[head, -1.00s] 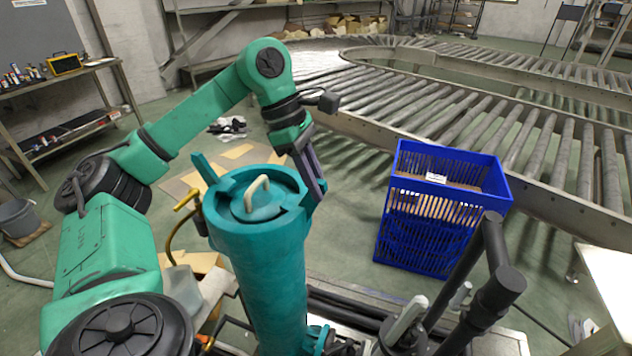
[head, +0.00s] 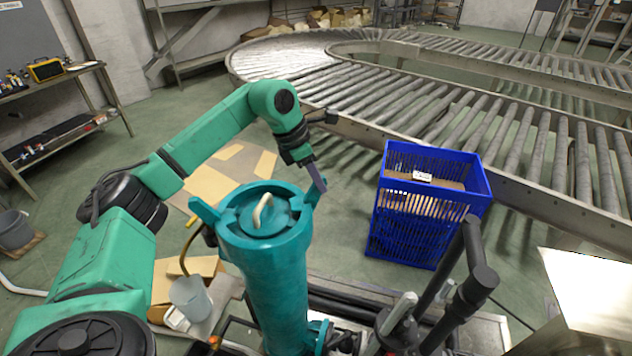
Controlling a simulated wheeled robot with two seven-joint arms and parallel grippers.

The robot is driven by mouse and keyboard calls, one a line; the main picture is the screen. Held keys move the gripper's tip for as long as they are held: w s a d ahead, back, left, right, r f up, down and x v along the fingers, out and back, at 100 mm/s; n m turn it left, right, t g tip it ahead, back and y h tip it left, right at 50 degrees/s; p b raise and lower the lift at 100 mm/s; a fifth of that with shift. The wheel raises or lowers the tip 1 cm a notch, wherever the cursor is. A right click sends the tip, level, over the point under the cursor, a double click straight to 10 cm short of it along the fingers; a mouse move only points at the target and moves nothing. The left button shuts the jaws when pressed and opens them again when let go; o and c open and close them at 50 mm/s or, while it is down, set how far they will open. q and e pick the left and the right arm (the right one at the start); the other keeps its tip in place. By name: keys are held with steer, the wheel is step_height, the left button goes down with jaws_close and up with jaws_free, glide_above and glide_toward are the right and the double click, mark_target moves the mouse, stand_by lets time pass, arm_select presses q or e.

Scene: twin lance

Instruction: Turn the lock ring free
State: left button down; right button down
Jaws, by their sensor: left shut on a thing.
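A teal upright canister (head: 275,285) stands in front of me. Its lock ring (head: 231,234) sits around the top, with one lug (head: 203,211) sticking out at the left and another (head: 317,191) at the far right. Inside the ring is a teal lid with a cream handle (head: 262,209). My left gripper (head: 318,180) comes down from behind and is shut on the right lug, whose gripped part is partly hidden by the fingers. My right gripper is not in view.
A blue crate (head: 400,225) stands to the right, before a roller conveyor (head: 440,110). Black pipes (head: 470,262) rise near the right front. A translucent cup (head: 190,298) and cardboard (head: 205,266) lie left of the canister.

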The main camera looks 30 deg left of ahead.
arm_select(q)
steer(key=shift+w+a+r+n, duration=0.1)
steer(key=shift+w+a+n, duration=0.55)
steer(key=shift+n, duration=0.15)
steer(key=c, duration=0.8)
jaws_free()
steer(key=shift+c, duration=0.2)
steer(key=v, duration=1.4)
steer(key=shift+s+d+r, duration=0.15)
steer(key=shift+s+r, duration=0.05)
steer(key=shift+s, duration=0.15)
